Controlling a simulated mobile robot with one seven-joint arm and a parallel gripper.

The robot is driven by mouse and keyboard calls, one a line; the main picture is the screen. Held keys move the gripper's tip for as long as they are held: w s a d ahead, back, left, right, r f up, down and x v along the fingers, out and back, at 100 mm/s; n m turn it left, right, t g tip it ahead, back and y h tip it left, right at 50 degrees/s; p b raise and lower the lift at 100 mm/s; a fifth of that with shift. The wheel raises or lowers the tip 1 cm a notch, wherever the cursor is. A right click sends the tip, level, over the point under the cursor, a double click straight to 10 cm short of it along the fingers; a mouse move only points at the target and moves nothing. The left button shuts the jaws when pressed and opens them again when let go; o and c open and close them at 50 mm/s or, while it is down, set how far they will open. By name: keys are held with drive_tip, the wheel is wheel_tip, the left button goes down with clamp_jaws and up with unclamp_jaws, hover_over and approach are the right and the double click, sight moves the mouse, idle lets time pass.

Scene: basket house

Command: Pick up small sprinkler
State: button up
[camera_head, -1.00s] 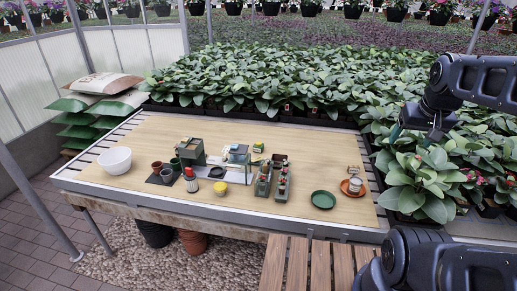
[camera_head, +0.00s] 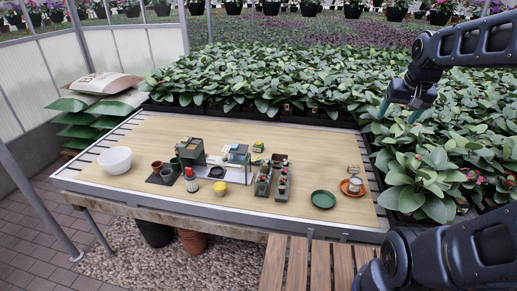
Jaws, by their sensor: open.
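No sprinkler is clear at this size. A small bottle-like thing with a red top (camera_head: 190,179) stands upright at the front left of the wooden table (camera_head: 250,210), and I cannot tell whether it is the sprinkler. A small silvery thing (camera_head: 355,184) sits on an orange saucer (camera_head: 346,190) at the table's right; its kind is also unclear. My gripper (camera_head: 398,113) is open and empty, pointing down. In the picture it lies over the leafy plants, above and right of the table items.
A white bowl (camera_head: 115,160), a yellow cup (camera_head: 220,188), green planters (camera_head: 263,181) and a green plate (camera_head: 323,199) stand on the table. Dense leafy plants (camera_head: 430,180) border it behind and right. The table's back right is mostly clear.

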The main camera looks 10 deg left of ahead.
drive_tip(key=w+a+f, duration=0.1)
drive_tip(key=w+a, duration=0.3)
drive_tip(key=w, duration=0.4)
drive_tip(key=w+a+f+m, duration=0.1)
drive_tip(key=w+a, duration=0.3)
drive_tip(key=w, duration=0.4)
drive_tip(key=w+a+f, duration=0.1)
drive_tip(key=w+a, duration=0.4)
drive_tip(key=w, duration=0.2)
drive_tip(key=h, duration=0.1)
hover_over(258, 143)
drive_tip(key=s, duration=0.4)
wheel_tip(258, 143, down, 34)
drive_tip(key=x, duration=0.4)
drive_tip(key=shift+w+a, duration=0.1)
drive_tip(key=shift+a, duration=0.05)
drive_tip(key=shift+w+x, duration=0.25)
drive_tip(key=shift+x, duration=1.3)
drive_tip(key=shift+w+x, duration=0.25)
drive_tip(key=shift+x, duration=1.25)
drive_tip(key=shift+r, duration=0.25)
drive_tip(key=c, duration=1.1)
